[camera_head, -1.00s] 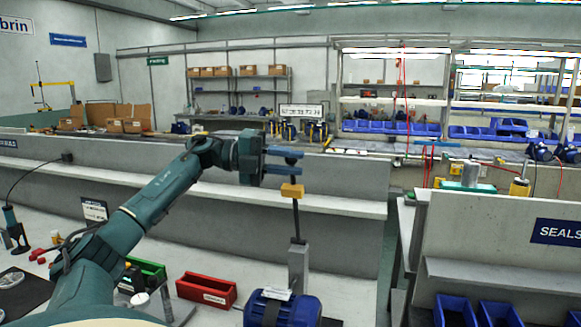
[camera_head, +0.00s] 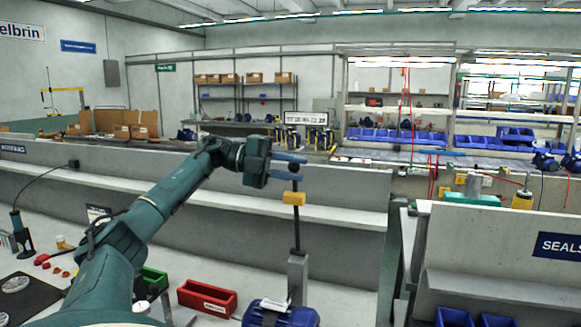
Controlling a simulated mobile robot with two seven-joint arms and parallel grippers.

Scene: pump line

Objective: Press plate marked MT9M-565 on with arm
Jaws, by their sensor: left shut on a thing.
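A blue motor (camera_head: 283,314) stands at the lower edge of the picture, partly cut off. A small pale plate (camera_head: 273,304) lies on top of it; its marking is too small to read. Behind the motor, a grey upright block (camera_head: 298,272) carries a thin dark press arm (camera_head: 297,232), which points almost straight up. A yellow block (camera_head: 294,198) sits on the arm near its top. My left gripper (camera_head: 289,168) is just above the yellow block, with its blue fingers around the arm's upper end, apparently shut on it. My right gripper is out of view.
A red bin (camera_head: 207,297) and a green bin (camera_head: 152,279) stand left of the motor. A grey wall with a ledge (camera_head: 225,197) runs behind the bench. At right a SEALS panel (camera_head: 500,235) has blue bins (camera_head: 455,316) below it. Small red parts (camera_head: 42,259) lie at far left.

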